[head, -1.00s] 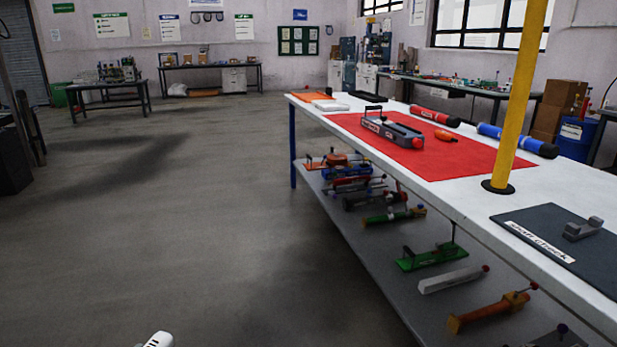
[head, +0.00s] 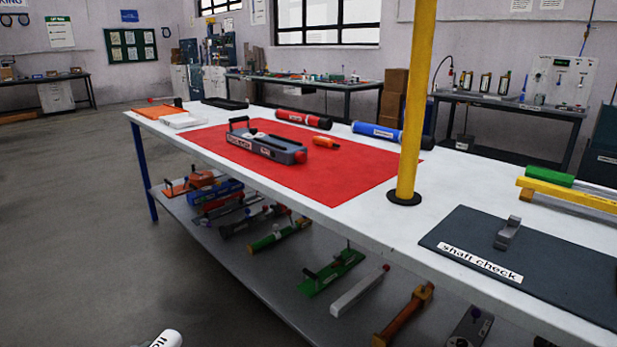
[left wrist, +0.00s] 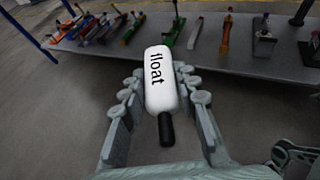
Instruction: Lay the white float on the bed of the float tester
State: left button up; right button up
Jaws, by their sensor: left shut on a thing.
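The white float (left wrist: 161,78), with a black end and the word "float" on its side, is held between the two fingers of my left gripper (left wrist: 160,82) in the left wrist view. Its white end also shows at the bottom edge of the head view (head: 166,340). The gripper is shut on it, in the air beside the workbench. A grey device (head: 265,146) with a black handle and a red knob stands on the red mat. Its label is too small to read, so I cannot tell whether it is the float tester. My right gripper is out of view.
The white workbench (head: 345,222) carries a yellow post (head: 412,110), a dark "shaft check" mat (head: 560,265), a red tube (head: 303,119) and a blue tube (head: 376,131). Several tools lie on its lower shelf (head: 260,293). The floor at left is clear.

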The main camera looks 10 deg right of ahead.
aim_at(289, 148)
jog(key=i+j+z, duration=0.3)
jog(key=j+z, duration=0.3)
jog(key=i+j+z, duration=0.25)
jog(key=j+z, duration=0.3)
jog(key=i+j+z, duration=0.1)
jog(key=j+z, duration=0.2)
jog(key=j, duration=0.15)
jog(key=j+z, duration=0.35)
jog(key=j, duration=0.55)
